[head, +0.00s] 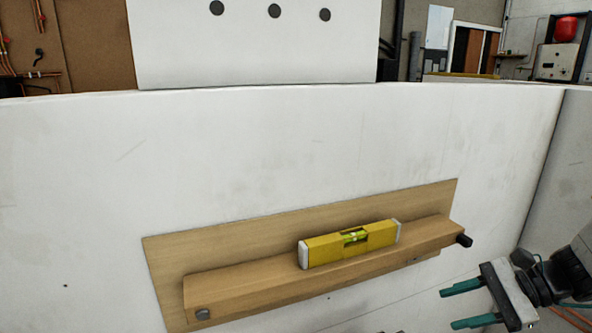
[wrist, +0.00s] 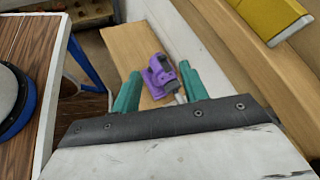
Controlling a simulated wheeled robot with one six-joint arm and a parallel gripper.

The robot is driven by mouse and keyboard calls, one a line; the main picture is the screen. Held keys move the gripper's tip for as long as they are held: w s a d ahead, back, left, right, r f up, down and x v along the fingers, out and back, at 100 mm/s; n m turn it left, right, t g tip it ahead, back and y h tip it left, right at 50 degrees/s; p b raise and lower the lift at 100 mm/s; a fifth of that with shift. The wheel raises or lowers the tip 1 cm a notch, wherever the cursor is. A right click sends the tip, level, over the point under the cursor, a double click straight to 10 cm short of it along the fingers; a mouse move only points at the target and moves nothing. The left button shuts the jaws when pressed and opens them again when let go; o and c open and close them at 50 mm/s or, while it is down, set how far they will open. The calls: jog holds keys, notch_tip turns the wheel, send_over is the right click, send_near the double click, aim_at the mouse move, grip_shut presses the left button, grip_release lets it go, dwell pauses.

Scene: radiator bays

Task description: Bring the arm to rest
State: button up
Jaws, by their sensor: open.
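My gripper (head: 447,309) is at the lower right of the head view, with its two teal fingers apart and pointing left. Nothing shows between them there. It is below and to the right of the wooden rail. In the wrist view the open fingers (wrist: 159,72) flank a purple fitting (wrist: 161,78) in the picture, which appears to lie beyond them. I cannot tell how far off it is.
A yellow spirit level (head: 350,243) with white ends rests on a sloping wooden rail (head: 245,285), fixed to a wooden board (head: 165,250) on a white wall (head: 80,170). The level's end shows in the wrist view (wrist: 268,16). A dark-rimmed round object (wrist: 14,98) lies on a brown planked surface (wrist: 38,40).

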jog(key=s+a+r+n+h, duration=0.2)
jog(key=s+r+n+h, duration=0.3)
jog(key=s+n, duration=0.2)
jog(key=s+a+r+n+g+h, duration=0.1)
jog(key=s+a+r+n+h, duration=0.1)
jog(key=s+r+n+h, duration=0.3)
jog(key=s+n+h, duration=0.1)
jog(key=s+n, duration=0.1)
jog(key=n, duration=0.1)
jog(key=shift+a+n+g+h, duration=0.15)
jog(key=shift+n+g+h, duration=0.15)
jog(key=shift+n, duration=0.1)
jog(key=shift+s+r, duration=0.1)
dwell(1.8)
